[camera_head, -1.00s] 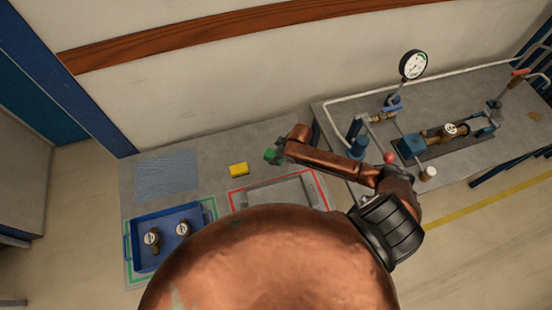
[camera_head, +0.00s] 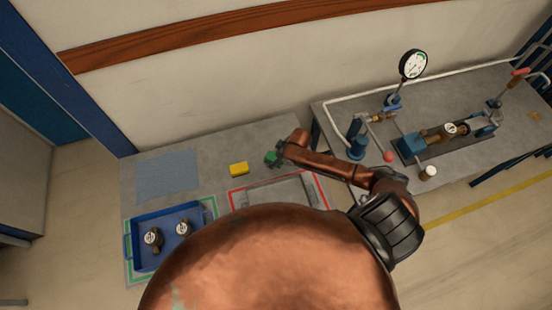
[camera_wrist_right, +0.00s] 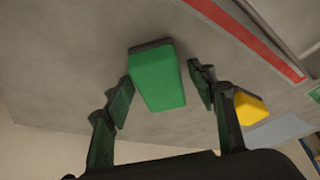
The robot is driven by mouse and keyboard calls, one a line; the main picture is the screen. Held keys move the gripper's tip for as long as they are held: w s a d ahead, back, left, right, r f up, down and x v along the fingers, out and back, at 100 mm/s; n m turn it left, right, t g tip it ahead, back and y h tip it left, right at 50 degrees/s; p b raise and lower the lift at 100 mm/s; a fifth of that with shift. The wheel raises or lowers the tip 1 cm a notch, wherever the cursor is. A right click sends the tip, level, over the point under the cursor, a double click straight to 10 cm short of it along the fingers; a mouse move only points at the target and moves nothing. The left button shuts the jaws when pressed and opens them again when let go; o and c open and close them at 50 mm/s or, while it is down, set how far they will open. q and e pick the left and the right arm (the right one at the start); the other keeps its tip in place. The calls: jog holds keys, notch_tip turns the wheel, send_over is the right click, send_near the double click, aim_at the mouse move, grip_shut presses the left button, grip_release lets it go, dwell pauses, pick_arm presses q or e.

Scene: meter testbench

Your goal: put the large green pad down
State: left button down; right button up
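The large green pad (camera_head: 271,158) is a green block with a dark layer on one face. It is at the far part of the left grey table, right of the yellow block. In the right wrist view the green pad (camera_wrist_right: 158,78) lies between the fingers of my right gripper (camera_wrist_right: 160,88), its dark side against the grey tabletop. The fingers stand apart, with a clear gap on the pad's right side and a narrower one on its left. In the head view my right gripper (camera_head: 279,156) is small and partly hidden by its arm. My left gripper is not in view.
A yellow block (camera_head: 238,169) lies left of the green pad. A red-outlined area (camera_head: 233,198) holds a grey tray-like piece. A blue tray (camera_head: 129,248) holds two meters. A blue mat (camera_head: 167,175) lies at the back left. The test rig's table (camera_head: 468,97) stands right.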

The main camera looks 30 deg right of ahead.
jog(key=shift+r, duration=0.1)
jog(key=v, duration=1.2)
jog(key=shift+r, duration=0.1)
dwell(0.3)
